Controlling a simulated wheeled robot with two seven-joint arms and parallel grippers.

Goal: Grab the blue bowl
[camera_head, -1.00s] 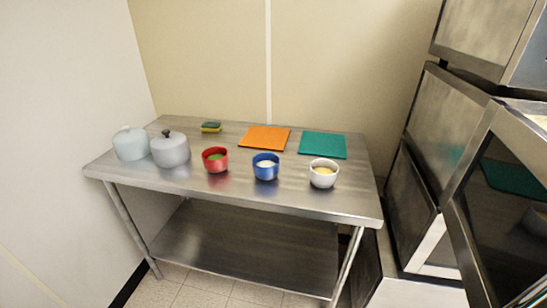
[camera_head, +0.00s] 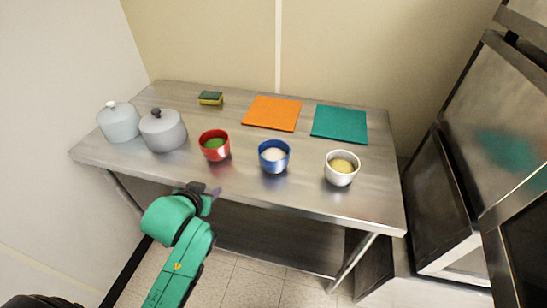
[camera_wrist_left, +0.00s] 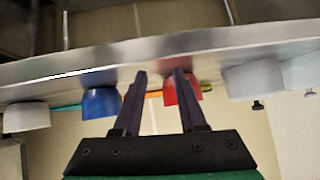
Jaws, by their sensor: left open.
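The blue bowl (camera_head: 274,156) stands upright on the steel table (camera_head: 320,205), with pale contents inside. It lies between the red bowl (camera_head: 214,145) with green contents and the white bowl (camera_head: 341,168) with yellow contents. My left gripper (camera_head: 214,191) is at the table's front edge, in front of the red bowl and to the left of the blue bowl, touching neither. In the upside-down left wrist view, its two fingers (camera_wrist_left: 160,74) are spread and empty, with the blue bowl (camera_wrist_left: 101,103) to their left. My right gripper is not visible.
Two grey lidded pots (camera_head: 163,130) (camera_head: 119,122) stand at the table's left end. A sponge (camera_head: 210,98), an orange mat (camera_head: 272,113) and a teal mat (camera_head: 340,124) lie towards the back. Metal cabinets (camera_head: 440,200) stand to the right.

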